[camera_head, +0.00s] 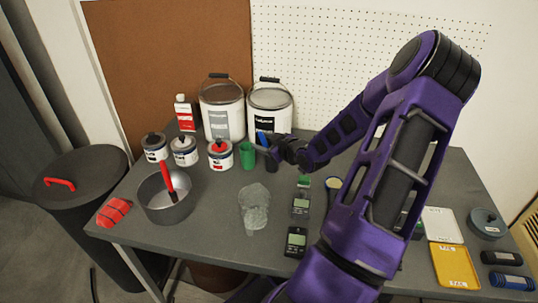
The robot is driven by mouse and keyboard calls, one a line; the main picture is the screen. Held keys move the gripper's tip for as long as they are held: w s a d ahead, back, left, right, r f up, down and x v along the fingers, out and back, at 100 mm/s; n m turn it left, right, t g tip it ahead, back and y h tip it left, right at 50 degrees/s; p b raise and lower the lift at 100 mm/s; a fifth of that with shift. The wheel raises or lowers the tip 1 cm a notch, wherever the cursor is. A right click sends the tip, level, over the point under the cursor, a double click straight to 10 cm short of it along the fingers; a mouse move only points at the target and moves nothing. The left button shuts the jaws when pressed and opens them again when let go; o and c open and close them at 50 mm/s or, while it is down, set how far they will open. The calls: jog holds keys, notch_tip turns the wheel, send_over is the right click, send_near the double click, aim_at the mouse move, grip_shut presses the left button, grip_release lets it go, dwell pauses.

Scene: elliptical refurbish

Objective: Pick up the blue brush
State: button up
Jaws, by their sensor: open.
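The blue brush (262,138) stands upright at the back of the table, with only a short blue part showing. Its lower end seems to be in or behind a dark cup (271,162), beside a green cup (247,155). My gripper (276,149) is at the end of the purple arm, close by on the right of the brush. It is open, and I cannot tell whether its fingers are around the brush or touching it. My gripper and the cup hide part of this spot.
Two large paint buckets (222,107) stand behind the cups. Several small tins (220,154) stand to the left, with a grey pot (166,208) holding a red-handled tool. My arm covers the table's right-centre.

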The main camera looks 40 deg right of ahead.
grip_shut()
dwell(1.4)
